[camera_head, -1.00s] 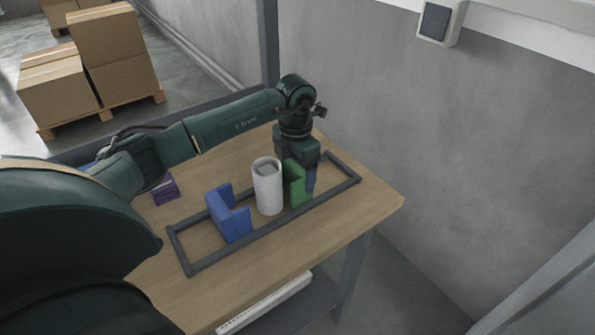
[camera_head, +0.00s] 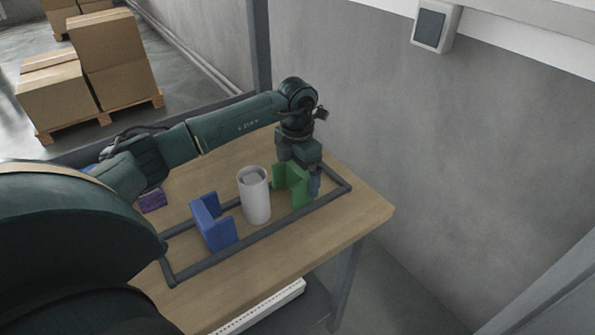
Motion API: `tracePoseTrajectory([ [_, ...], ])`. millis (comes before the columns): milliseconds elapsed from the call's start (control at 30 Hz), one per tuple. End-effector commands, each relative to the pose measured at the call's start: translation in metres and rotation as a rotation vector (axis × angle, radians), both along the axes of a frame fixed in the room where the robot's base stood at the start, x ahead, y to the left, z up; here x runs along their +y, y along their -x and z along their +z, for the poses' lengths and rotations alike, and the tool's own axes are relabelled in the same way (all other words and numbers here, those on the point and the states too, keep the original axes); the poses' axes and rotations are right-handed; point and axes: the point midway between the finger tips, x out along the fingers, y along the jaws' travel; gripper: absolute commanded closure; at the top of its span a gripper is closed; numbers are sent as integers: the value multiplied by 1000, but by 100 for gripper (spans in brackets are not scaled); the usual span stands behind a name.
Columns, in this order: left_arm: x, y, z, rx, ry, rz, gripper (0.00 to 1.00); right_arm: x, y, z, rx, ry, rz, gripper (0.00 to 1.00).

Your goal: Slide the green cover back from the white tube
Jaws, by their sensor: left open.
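The white tube (camera_head: 255,198) stands upright inside a dark rectangular frame (camera_head: 262,234) on the wooden table. The green cover (camera_head: 296,190) stands to the right of the tube, with a visible gap between them. A similar blue cover (camera_head: 212,224) stands to the left of the tube, also apart from it. My left gripper (camera_head: 314,186) points down at the right side of the green cover, close against it. Its jaws are open, and the cover partly hides the fingers, so contact is unclear. My right gripper is not in view.
A purple object (camera_head: 152,200) lies on the table (camera_head: 300,260) at the left, near my left arm. The frame's rails border the covers. A grey wall stands beyond the table. Cardboard boxes (camera_head: 110,52) on pallets stand far off at upper left.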

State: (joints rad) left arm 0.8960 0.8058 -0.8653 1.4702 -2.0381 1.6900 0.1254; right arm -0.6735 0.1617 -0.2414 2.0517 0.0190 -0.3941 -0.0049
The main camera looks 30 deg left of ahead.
Motion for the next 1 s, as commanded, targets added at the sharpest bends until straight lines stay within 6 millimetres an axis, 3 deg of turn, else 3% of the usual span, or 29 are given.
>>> tracePoseTrajectory([
  [267,0,-1,9,-2,1,0,0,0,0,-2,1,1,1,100],
  [700,0,-1,99,-4,-1,0,0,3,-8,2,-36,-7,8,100],
  [1000,0,0,130,-1,0,0,0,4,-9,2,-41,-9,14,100],
])
